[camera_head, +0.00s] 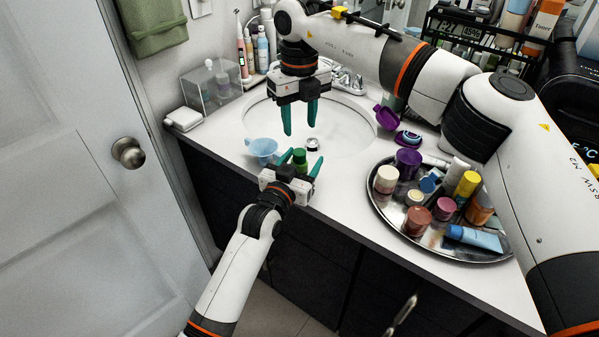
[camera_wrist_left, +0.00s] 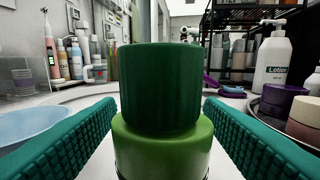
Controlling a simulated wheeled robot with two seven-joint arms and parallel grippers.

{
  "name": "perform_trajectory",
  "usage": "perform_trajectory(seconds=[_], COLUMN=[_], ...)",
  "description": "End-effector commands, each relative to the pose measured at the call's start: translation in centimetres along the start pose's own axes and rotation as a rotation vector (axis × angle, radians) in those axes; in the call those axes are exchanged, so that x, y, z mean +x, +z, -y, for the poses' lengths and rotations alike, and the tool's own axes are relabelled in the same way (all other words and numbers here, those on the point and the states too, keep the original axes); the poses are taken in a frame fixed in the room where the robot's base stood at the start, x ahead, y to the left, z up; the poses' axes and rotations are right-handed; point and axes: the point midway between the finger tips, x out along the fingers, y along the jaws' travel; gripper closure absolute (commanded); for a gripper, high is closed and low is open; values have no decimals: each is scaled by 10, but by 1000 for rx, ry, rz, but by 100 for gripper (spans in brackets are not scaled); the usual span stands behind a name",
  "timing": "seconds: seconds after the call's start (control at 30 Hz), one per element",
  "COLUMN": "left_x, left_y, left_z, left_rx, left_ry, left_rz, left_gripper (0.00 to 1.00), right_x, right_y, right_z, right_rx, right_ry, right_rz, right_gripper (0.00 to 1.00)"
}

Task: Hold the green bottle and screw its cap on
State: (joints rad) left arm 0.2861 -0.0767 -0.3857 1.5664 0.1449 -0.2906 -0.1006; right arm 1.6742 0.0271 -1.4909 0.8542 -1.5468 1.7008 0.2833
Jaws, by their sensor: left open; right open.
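The green bottle (camera_head: 300,168) stands upright near the counter's front edge. A darker green cap (camera_head: 299,154) sits on top of it. The wrist view shows the wide dark green cap (camera_wrist_left: 160,88) over the lighter green bottle body (camera_wrist_left: 165,145); I cannot tell how tightly it sits. My left gripper (camera_head: 302,161) is open, with its teal fingers on either side of the bottle. In the wrist view a gap shows between each finger and the bottle. My right gripper (camera_head: 300,128) is open and empty, pointing down over the basin, above and behind the bottle.
A light blue cup (camera_head: 262,148) stands just left of the bottle. A small round item (camera_head: 312,144) is behind it. A sink basin (camera_head: 345,122) lies behind. A metal tray (camera_head: 385,215) crowded with jars and tubes is at the right, with purple items (camera_head: 386,117) behind it.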

Motion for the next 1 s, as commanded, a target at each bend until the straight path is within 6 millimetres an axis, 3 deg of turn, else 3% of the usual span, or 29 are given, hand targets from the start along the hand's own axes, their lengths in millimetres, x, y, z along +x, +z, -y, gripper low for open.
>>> perform_trajectory(seconds=[0.37, 0.77, 1.0], left_x=[5, 5, 5], left_y=[0, 0, 0], left_z=[0, 0, 0], left_rx=[0, 0, 0], left_ry=[0, 0, 0], left_rz=[0, 0, 0], left_gripper=[38, 100, 100], right_x=[0, 0, 0], right_y=[0, 0, 0], right_z=[0, 0, 0], right_rx=[0, 0, -85], right_ry=[0, 0, 0], right_rz=[0, 0, 0], right_gripper=[56, 56, 56])
